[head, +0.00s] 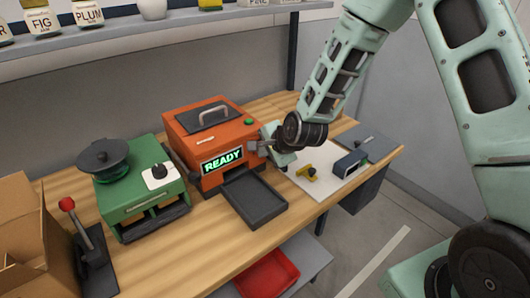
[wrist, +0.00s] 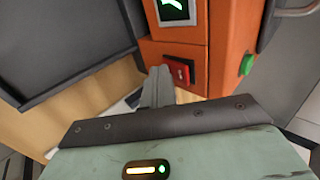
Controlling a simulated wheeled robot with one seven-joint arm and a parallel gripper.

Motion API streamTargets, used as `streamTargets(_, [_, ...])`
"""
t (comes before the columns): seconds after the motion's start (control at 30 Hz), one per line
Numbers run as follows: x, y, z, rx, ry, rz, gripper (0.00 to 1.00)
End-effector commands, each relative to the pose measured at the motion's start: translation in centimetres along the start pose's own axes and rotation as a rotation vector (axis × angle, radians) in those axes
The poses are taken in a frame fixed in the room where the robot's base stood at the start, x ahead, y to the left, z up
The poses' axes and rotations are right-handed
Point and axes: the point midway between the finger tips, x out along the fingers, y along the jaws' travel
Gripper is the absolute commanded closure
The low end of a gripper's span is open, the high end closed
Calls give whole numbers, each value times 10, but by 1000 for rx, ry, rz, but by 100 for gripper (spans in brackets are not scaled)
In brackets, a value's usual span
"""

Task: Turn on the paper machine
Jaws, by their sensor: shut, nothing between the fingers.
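The orange machine (head: 222,137) stands on the wooden bench with a handle on its lid and a lit green display (head: 222,160) reading "READY". Part of its orange body (wrist: 222,45) and the glowing display (wrist: 174,10) fill the wrist view.
A dark tray (head: 254,197) sticks out from the machine's front. To the left are a green machine (head: 140,190), a red-knobbed lever (head: 67,204) and a cardboard box (head: 22,240). To the right, a yellow piece (head: 307,172) lies on a white sheet beside a grey device (head: 350,164).

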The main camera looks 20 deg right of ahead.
Motion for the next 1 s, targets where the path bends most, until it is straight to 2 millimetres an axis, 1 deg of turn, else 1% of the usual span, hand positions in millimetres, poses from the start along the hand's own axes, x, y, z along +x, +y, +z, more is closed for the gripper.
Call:
streamTargets(0.47, [-12,-12,0,-1,0,-2,100])
streamTargets(1.0, [-11,-14,0,-1,0,-3,100])
